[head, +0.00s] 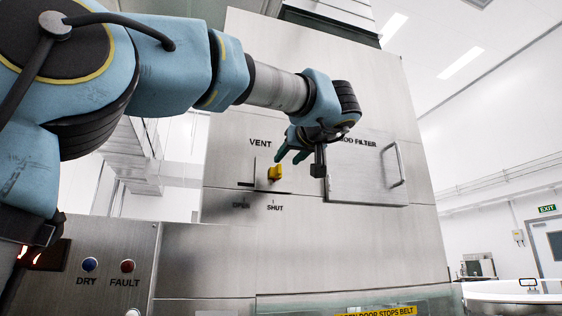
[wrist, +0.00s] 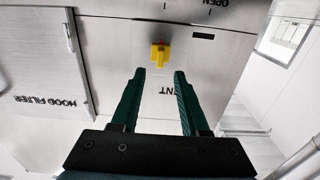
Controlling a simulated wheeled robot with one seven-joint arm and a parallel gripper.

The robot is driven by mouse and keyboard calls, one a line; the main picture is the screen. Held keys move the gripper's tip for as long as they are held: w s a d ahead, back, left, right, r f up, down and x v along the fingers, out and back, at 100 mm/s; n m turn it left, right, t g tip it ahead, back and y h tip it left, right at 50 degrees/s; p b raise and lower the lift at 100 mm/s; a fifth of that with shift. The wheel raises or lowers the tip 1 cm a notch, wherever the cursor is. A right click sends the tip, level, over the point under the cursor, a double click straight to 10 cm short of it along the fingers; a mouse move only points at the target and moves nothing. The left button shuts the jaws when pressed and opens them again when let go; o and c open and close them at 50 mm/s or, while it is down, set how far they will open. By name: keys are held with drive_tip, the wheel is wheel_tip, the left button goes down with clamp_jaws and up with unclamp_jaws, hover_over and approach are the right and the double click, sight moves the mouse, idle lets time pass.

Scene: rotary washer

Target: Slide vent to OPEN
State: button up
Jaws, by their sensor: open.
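The yellow vent knob (head: 274,172) sticks out of the steel hood panel under the word VENT. It stands above the SHUT label (head: 275,207), to the right of the OPEN label (head: 241,204). A dark slot (head: 246,184) shows on its left. My gripper (head: 288,156) is open and empty, close to the knob at its upper right. In the wrist view, which is upside down, the knob (wrist: 160,54) lies just beyond the tips of my two green fingers (wrist: 158,72), roughly centred between them. No contact shows.
The hood filter door (head: 365,170), with a bar handle (head: 397,165), is right of the knob. Below are a lower steel panel with blue DRY (head: 89,264) and red FAULT (head: 127,266) lamps. The panel around the knob is otherwise flat and clear.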

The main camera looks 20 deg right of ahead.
sight(280, 167)
drive_tip(key=w, duration=0.1)
drive_tip(key=w+p, duration=0.1)
drive_tip(key=w, duration=0.1)
drive_tip(key=w+p, duration=0.1)
drive_tip(key=shift+w+d+r, duration=0.15)
drive_tip(key=shift+w+d, duration=0.2)
drive_tip(key=shift+w, duration=0.7)
clamp_jaws()
idle(0.6)
